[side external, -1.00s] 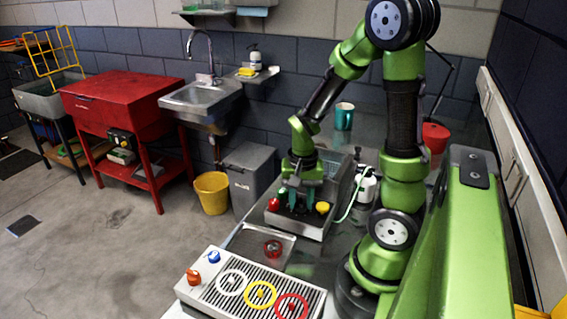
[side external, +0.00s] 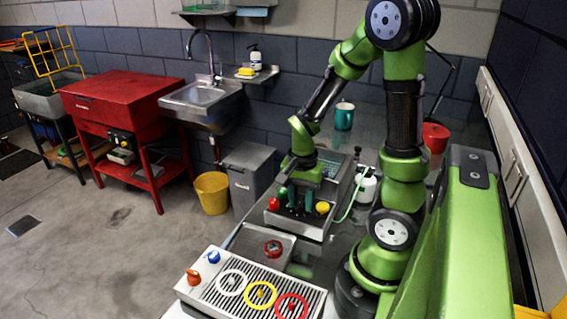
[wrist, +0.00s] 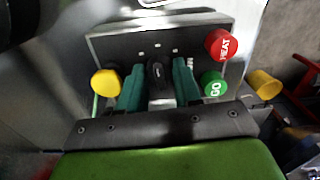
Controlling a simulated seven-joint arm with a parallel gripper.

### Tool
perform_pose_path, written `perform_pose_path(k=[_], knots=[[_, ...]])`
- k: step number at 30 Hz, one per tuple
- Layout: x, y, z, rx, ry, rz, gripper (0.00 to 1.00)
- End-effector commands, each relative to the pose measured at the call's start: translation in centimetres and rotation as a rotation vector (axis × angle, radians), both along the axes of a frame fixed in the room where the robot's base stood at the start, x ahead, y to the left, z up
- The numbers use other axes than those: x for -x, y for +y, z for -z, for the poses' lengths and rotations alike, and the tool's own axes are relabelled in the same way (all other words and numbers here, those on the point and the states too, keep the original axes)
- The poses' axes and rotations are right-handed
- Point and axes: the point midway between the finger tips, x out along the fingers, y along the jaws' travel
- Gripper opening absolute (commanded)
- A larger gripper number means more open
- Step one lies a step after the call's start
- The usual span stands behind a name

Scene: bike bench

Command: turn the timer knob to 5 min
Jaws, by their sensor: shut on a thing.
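The timer knob (wrist: 157,71) is small and black, on the dark front panel (wrist: 110,48) of the grey machine. In the wrist view it sits between my gripper's two teal fingers (wrist: 158,86), which are shut on it from both sides. In the side view my gripper (side external: 301,198) is at the machine's front, and its fingers hide the knob. Pale marks (wrist: 157,45) show on the panel around the knob. They are too small to read, and I cannot tell which one the knob points to.
A yellow button (wrist: 105,82) is close beside one finger. A green GO button (wrist: 213,84) is close beside the other, with a red HEAT button (wrist: 220,44) above it. A striped box with coloured rings (side external: 205,290) stands in front on the bench.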

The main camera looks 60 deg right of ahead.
Motion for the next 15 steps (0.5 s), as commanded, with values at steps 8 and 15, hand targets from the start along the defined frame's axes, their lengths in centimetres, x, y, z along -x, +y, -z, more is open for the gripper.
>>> perform_pose_path(k=[8, 15], knots=[[-0.02, -0.04, -0.05, 0.000, -0.001, 0.000, 0.59], [0.00, -0.02, -0.02, 0.000, 0.000, -0.002, 0.59]])
